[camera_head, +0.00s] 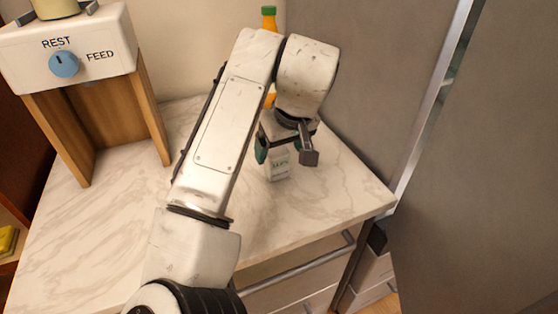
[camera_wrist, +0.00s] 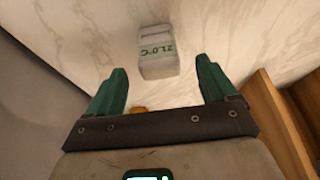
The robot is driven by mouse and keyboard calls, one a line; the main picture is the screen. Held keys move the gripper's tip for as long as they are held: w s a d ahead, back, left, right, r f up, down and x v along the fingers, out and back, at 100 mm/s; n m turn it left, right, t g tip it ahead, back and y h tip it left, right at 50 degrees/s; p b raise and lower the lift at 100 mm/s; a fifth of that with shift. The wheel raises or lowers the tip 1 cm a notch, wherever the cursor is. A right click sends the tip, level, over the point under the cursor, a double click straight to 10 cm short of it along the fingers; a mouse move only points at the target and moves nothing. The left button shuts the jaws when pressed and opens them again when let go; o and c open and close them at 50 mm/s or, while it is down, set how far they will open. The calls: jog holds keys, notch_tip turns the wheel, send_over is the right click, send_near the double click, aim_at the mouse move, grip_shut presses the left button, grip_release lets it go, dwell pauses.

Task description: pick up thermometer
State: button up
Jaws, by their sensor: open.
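The thermometer (camera_head: 279,166) is a small white block with a green reading on its face, standing on the marble counter. I cannot tell whether a finger touches the thermometer.
A bottle with an orange body and green cap (camera_head: 269,18) stands behind my arm. A white box with a blue REST/FEED dial (camera_head: 65,64) on wooden legs is at the left. A grey panel (camera_head: 470,150) rises at the right. The counter (camera_head: 320,205) is clear in front of the thermometer.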

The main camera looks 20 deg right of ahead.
aim_at(276, 161)
jog(key=shift+x, duration=3.4)
jog(key=shift+w+d, duration=0.1)
jog(key=shift+w, duration=0.05)
jog(key=shift+c, duration=0.3)
jog(key=shift+r, duration=0.1)
jog(key=c, duration=1)
